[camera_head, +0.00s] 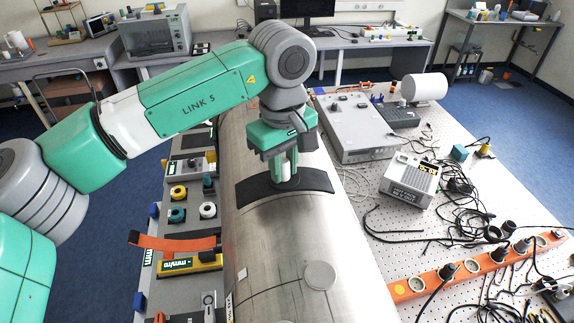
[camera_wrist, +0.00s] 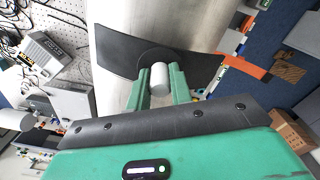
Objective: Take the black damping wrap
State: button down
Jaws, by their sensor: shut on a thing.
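The black damping wrap (camera_head: 318,181) is a curved dark sheet lying across the top of the large metal pipe (camera_head: 262,225). In the wrist view the wrap (camera_wrist: 120,52) spreads to both sides beyond my fingers. A pale grey cylindrical knob (camera_wrist: 159,77) stands at its middle, with a round outline on the sheet around it. My gripper (camera_head: 285,172) points down over the wrap's middle. Its green fingers, also in the wrist view (camera_wrist: 160,82), are closed on the knob from both sides. I cannot tell whether the wrap touches the pipe all along.

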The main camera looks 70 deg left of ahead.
jog(key=s+d+r+b, duration=0.1)
jog(key=s+d+b, duration=0.1)
jog(key=s+d, duration=0.5)
jog(key=d, duration=0.4)
jog(key=shift+r, duration=0.15)
